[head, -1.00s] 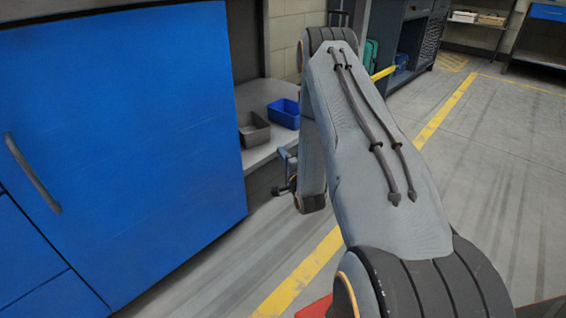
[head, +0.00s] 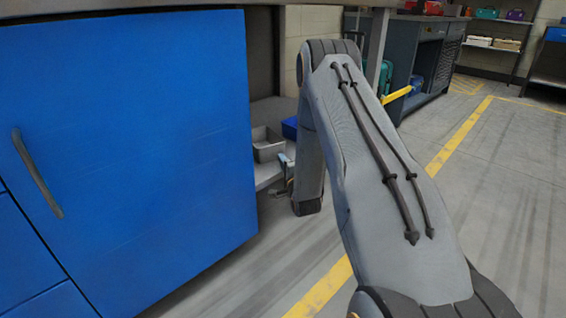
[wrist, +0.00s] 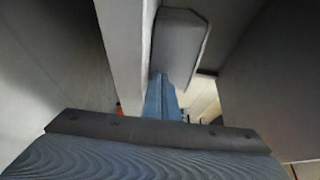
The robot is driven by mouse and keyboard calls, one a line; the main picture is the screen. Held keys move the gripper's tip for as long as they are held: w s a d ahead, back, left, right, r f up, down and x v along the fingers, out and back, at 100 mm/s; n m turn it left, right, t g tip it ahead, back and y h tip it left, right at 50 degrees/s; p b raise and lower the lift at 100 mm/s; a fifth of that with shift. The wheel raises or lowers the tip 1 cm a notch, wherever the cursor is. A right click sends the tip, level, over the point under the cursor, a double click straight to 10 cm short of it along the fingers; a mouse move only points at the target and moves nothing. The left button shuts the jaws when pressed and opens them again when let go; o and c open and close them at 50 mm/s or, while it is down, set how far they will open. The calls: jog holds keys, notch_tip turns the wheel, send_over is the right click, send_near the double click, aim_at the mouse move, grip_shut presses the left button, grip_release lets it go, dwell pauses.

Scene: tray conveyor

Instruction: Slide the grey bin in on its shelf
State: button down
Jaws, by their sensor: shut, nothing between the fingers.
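The grey bin (head: 268,148) is a small open box on the low shelf (head: 266,178), just right of the blue cabinet door. My gripper (head: 285,166) is small in the head view, at the shelf's front edge, close to the bin's right front corner. In the wrist view its narrow blue-grey fingers (wrist: 162,98) are shut and empty. They point at a grey block-like shape (wrist: 180,42), which looks like the bin. I cannot tell whether they touch it.
A blue bin (head: 290,127) stands right of the grey bin, partly hidden by my arm. The large blue door (head: 130,150) with its dark handle stands close on the left. The floor right of my arm is open.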

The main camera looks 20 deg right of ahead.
aim_at(274, 157)
jog(key=w+a, duration=0.2)
jog(key=w, duration=0.1)
jog(key=shift+a, duration=0.2)
jog(key=shift+d, duration=0.1)
